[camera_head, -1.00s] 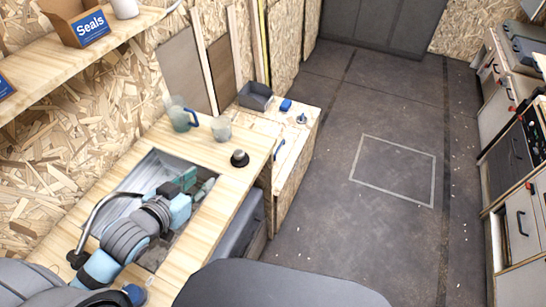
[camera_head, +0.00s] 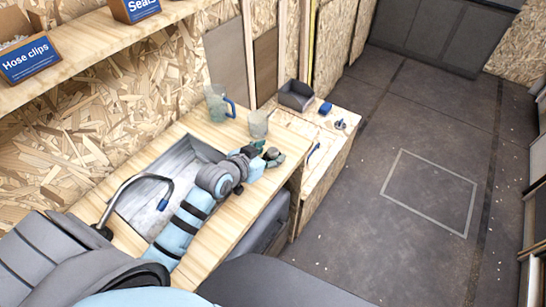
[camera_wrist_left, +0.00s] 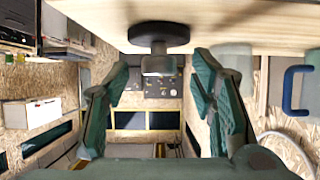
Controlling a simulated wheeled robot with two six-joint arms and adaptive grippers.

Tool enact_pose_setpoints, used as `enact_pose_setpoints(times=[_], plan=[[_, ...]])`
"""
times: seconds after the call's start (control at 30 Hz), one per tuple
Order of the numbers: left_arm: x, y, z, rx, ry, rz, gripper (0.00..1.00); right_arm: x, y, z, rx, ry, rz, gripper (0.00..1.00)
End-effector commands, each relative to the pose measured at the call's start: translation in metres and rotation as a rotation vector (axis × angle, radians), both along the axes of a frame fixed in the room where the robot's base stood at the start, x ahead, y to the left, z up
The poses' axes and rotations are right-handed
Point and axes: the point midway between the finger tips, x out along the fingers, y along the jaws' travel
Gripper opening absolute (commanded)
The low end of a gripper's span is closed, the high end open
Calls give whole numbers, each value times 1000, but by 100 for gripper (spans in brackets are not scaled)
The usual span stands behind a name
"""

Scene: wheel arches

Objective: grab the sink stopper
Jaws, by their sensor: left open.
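The sink stopper, a dark round disc with a grey metal knob (camera_wrist_left: 158,62), shows in the left wrist view, where the picture is upside down and the wooden counter (camera_wrist_left: 90,12) is at the top. My left gripper (camera_wrist_left: 160,72) is open, its two green fingers on either side of the line to the knob, with a visible gap on both sides. In the head view my left gripper (camera_head: 268,154) is low over the counter (camera_head: 237,205), right of the sink. The stopper is largely hidden there by the gripper. My right gripper is not in view.
A glass mug with a blue handle (camera_head: 216,104) and a clear tumbler (camera_head: 258,124) stand close behind the gripper. The sink (camera_head: 142,195) with its curved tap (camera_head: 124,186) is at left. A grey bin (camera_head: 296,95) and a blue item (camera_head: 325,108) sit on the lower cabinet.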

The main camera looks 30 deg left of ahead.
Motion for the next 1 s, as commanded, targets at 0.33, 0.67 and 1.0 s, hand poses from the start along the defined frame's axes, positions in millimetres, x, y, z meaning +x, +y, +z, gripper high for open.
enact_pose_setpoints(times=[0.33, 0.67, 1.0], plan=[[8, -1, -5, 1, 1, 0, 40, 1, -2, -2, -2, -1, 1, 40], [8, -1, -5, 1, 1, 1, 0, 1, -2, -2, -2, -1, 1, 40], [9, -1, 4, 1, -2, 0, 0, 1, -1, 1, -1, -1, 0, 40]])
